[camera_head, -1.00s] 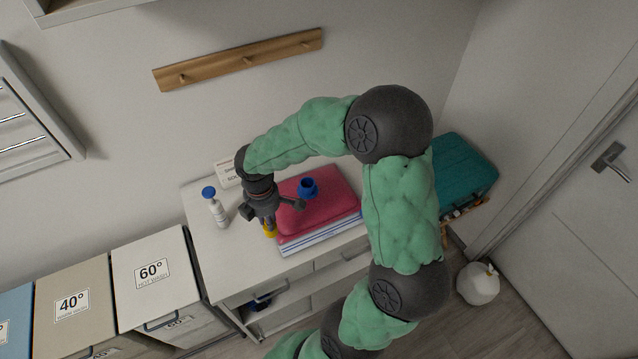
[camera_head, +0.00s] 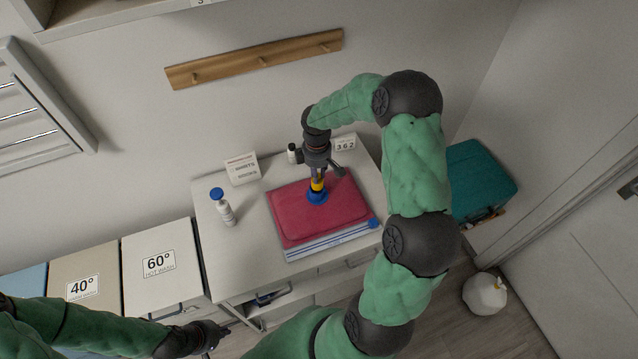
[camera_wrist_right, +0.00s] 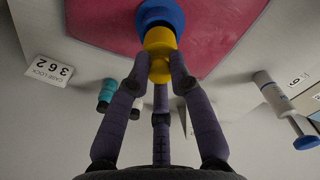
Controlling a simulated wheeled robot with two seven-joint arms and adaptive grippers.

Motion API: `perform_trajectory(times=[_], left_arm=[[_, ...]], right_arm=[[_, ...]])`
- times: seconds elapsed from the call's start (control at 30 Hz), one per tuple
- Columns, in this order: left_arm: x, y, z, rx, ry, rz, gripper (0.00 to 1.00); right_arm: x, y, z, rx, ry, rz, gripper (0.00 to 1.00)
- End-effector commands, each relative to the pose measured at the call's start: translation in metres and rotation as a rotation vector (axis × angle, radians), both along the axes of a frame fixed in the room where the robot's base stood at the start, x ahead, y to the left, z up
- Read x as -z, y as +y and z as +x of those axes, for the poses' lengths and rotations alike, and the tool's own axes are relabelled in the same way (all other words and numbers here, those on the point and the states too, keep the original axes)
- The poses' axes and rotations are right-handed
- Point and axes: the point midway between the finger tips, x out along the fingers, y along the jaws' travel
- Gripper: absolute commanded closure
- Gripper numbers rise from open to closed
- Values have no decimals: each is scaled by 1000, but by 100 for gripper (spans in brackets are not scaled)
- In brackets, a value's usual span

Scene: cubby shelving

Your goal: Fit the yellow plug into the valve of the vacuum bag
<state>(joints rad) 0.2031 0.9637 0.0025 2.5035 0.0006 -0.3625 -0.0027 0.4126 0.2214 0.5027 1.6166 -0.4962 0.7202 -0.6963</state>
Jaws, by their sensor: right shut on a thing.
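The vacuum bag (camera_head: 290,218) is red and lies flat on the white cabinet top; part of it also shows in the wrist view (camera_wrist_right: 222,30). Its blue valve (camera_head: 317,198) stands up from the bag and shows at the top of the wrist view (camera_wrist_right: 161,14). My right gripper (camera_head: 318,178) is above the valve, its fingers shut on the yellow plug (camera_wrist_right: 157,42). The plug is in line with the valve and appears to touch it; how deep it sits I cannot tell. My left gripper (camera_head: 208,334) is low at the left, away from the bag, its fingers unclear.
Lidded bins (camera_head: 158,262) are at the left. A teal case (camera_head: 480,180) is at the right.

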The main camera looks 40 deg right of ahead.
Motion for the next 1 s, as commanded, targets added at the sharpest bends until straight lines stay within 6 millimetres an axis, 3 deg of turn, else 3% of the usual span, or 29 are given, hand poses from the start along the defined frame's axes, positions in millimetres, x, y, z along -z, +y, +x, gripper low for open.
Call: perform_trajectory(times=[0.5, 0.9, 0.93, 1.0], left_arm=[[1, 0, 0, 0, 0, 0, 100], [5, 0, 0, 1, 0, 0, 100], [5, 0, 0, 1, 0, 0, 100], [4, 0, 0, 1, 0, 0, 100]], right_arm=[[50, 0, 0, 1, 0, 0, 99], [56, 0, 0, 0, -2, -1, 99], [55, 0, 0, 0, -2, -1, 73], [54, 0, 0, 0, -2, -1, 55]])
